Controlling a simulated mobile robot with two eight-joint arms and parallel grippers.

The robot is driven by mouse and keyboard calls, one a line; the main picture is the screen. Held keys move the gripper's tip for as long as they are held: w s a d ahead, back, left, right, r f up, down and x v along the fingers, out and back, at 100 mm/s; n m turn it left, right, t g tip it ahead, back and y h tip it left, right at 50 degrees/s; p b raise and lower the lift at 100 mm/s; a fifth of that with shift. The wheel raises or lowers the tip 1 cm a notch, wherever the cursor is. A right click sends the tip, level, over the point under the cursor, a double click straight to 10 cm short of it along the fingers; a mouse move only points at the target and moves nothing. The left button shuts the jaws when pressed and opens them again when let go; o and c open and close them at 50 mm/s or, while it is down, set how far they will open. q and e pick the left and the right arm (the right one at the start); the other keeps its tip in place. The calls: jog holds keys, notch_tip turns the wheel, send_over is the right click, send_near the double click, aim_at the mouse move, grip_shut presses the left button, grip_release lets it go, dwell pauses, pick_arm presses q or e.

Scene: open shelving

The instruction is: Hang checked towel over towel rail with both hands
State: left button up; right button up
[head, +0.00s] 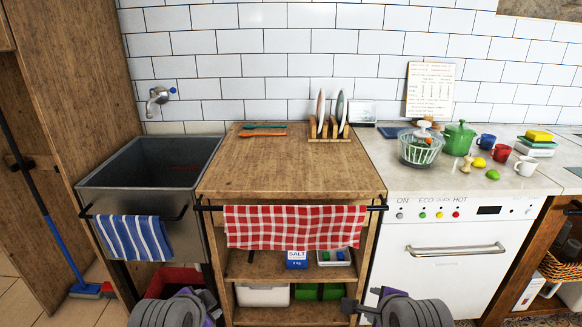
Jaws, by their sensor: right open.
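The red-and-white checked towel (295,227) hangs spread wide across the front of the wooden shelf unit, at its dark towel rail (376,207). Its top edge runs along the rail and hides most of it; bare rail shows at both ends. How far it hangs behind the rail is hidden. My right gripper (352,305) is low at the bottom of the head view, below and right of the towel, open and apart from it. My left gripper (207,300) is low at the bottom left, also apart from the towel; its jaws are unclear.
A blue striped towel (134,238) hangs on the sink (150,165) at left. Plates stand in a wooden rack (328,130) on the unit. Below are a salt box (297,260) and bins. The white dishwasher (455,255) is at right, with cups and a green pot (459,138) above.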

pick_arm(q)
jog(key=s+f+n+g, duration=0.2)
jog(key=s+f+n, duration=0.3)
jog(key=s+f, duration=0.45)
jog(key=s+f+n+g, duration=0.2)
jog(key=s+f+n, duration=0.4)
jog(key=s, duration=0.7)
pick_arm(e)
jog(key=s+f+n+g, duration=0.2)
jog(key=s+f+n, duration=0.6)
jog(key=s+n, duration=0.3)
jog(key=s+f+n+g, duration=0.2)
jog(key=s+f+n, duration=0.6)
jog(key=s+n, duration=0.35)
pick_arm(q)
notch_tip(320, 180, up, 29)
jog(key=m+p, duration=0.1)
jog(key=p, duration=2.5)
jog(key=shift+w+a+t, duration=0.2)
jog(key=shift+w+t, duration=0.2)
jog(key=shift+w, duration=0.05)
pick_arm(e)
notch_tip(320, 180, up, 29)
jog(key=shift+w+d+r+m+t, duration=0.15)
jog(key=shift+w+d+m+t, duration=0.05)
jog(key=shift+w+m+t, duration=0.25)
pick_arm(q)
jog(key=shift+f, duration=0.15)
